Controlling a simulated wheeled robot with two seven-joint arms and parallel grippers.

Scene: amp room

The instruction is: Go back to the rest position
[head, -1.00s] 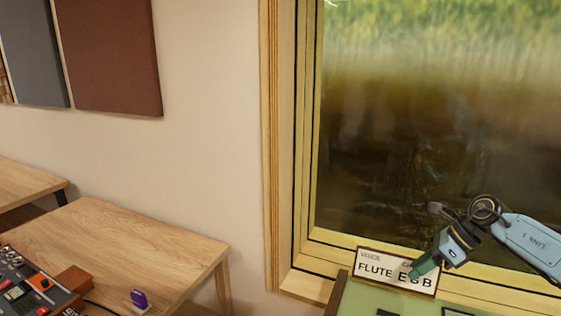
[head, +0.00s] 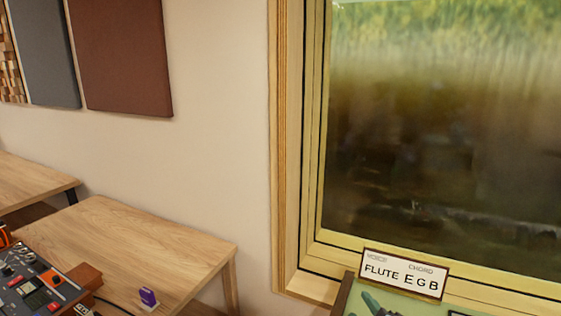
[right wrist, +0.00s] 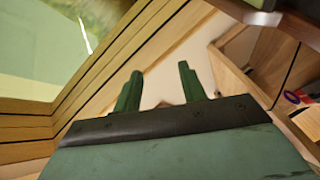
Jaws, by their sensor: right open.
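My right gripper (right wrist: 160,88) shows in the right wrist view with its two green fingers apart and nothing between them. In the head view, a dark green shape (head: 374,304) at the bottom edge, over the green panel (head: 412,304), looks like its fingertips; the rest is cut off. The sign (head: 403,274) reading "FLUTE E G B" stands at the back of that panel, below the window. My left gripper is not in view.
A wooden table (head: 150,245) at the lower left bears a mixer-like device (head: 38,290) and a small purple object (head: 148,297). A window frame (head: 288,150) rises at the right. In the wrist view, wooden furniture (right wrist: 238,80) is at the right.

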